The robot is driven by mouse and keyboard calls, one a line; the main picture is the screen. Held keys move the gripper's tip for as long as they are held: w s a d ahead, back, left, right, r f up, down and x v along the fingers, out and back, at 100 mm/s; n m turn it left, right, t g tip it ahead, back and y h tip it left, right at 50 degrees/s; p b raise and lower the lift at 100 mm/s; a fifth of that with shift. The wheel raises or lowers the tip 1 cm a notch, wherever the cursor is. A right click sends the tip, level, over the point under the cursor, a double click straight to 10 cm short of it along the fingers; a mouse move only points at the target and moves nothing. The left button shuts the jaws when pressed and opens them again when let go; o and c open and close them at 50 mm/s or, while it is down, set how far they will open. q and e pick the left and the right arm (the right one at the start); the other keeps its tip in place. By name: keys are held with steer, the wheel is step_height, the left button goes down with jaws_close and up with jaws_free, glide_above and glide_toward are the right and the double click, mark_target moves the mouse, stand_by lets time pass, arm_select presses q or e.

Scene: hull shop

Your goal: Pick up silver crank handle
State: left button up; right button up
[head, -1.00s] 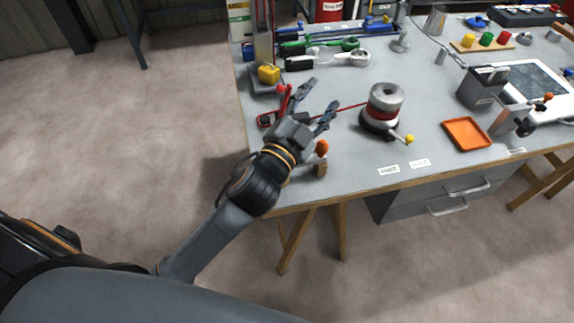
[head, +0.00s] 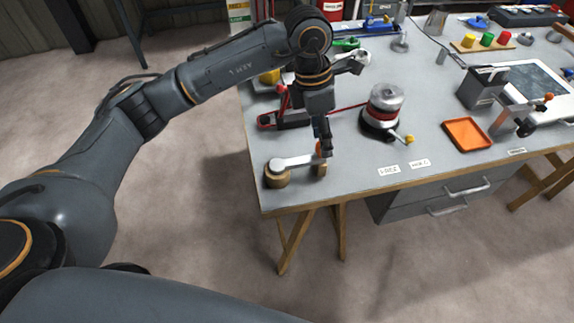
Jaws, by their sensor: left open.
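The silver crank handle (head: 294,161) lies across two wooden rests near the front left corner of the workbench (head: 356,165). Its orange knob (head: 318,148) is at the right end, partly hidden by my left gripper. My left gripper (head: 325,146) points down at the knob end, open, with its fingers close to the knob. I cannot tell whether they touch it. My right gripper is not in view.
A winch drum (head: 384,105) with a yellow-knobbed crank stands right of the gripper. A red line runs from it to a red-and-black device (head: 268,120). An orange tray (head: 467,134) lies farther right. Bare bench top lies between the rests and the labels (head: 389,170).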

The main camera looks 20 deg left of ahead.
arm_select(q)
steer(key=w+a+r+y, duration=0.1)
steer(key=a+y, duration=0.1)
steer(key=a, duration=0.3)
steer(key=p, duration=0.1)
glide_above(298, 160)
steer(key=shift+n, duration=0.3)
step_height(298, 160, down, 8)
steer(key=shift+f, duration=0.1)
step_height(298, 160, down, 5)
steer(key=shift+s+r+p, duration=0.1)
steer(key=shift+r+p, duration=0.05)
steer(key=shift+p, duration=1)
steer(key=shift+f, duration=0.3)
jaws_close()
